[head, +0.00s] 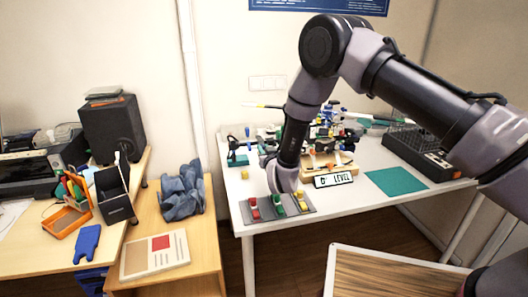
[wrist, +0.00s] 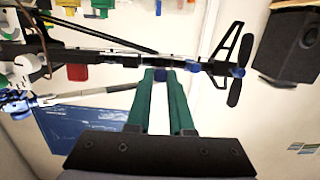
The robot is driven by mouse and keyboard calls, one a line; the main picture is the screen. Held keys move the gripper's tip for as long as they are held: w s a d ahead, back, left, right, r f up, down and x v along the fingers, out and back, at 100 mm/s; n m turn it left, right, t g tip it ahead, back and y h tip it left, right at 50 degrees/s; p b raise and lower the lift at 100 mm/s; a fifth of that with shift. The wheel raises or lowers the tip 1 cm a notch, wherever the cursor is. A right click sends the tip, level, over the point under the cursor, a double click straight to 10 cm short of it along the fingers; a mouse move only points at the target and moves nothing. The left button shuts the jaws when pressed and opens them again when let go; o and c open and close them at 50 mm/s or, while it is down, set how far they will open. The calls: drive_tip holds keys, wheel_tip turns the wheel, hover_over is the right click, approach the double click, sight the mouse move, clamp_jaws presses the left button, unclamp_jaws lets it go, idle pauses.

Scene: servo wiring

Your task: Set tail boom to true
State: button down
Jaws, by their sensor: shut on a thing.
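In the wrist view the black tail boom (wrist: 110,59) of a model helicopter runs across the picture, nearly level there, with a black tail fin (wrist: 228,55) at its right end. The exact contact is hard to see. In the head view the helicopter (head: 325,130) stands on the white table, partly behind my arm, and my fingers are hidden. A sign (head: 333,180) reading "0° LEVEL" stands in front of it.
A grey strip (head: 264,216) with red, green and yellow blocks lies at the table's front left edge. A green mat (head: 396,181) and a dark case (head: 425,150) are at the right. A black speaker (head: 113,128) stands on the left desk.

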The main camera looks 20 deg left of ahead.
drive_tip(key=shift+w+r+g+h, duration=0.1)
drive_tip(key=shift+r+g+h, duration=0.4)
drive_tip(key=shift+g+h, duration=0.25)
drive_tip(key=c, duration=0.8)
unclamp_jaws()
drive_tip(key=v, duration=1.1)
drive_tip(key=shift+w+f, duration=0.1)
drive_tip(key=shift+f, duration=0.05)
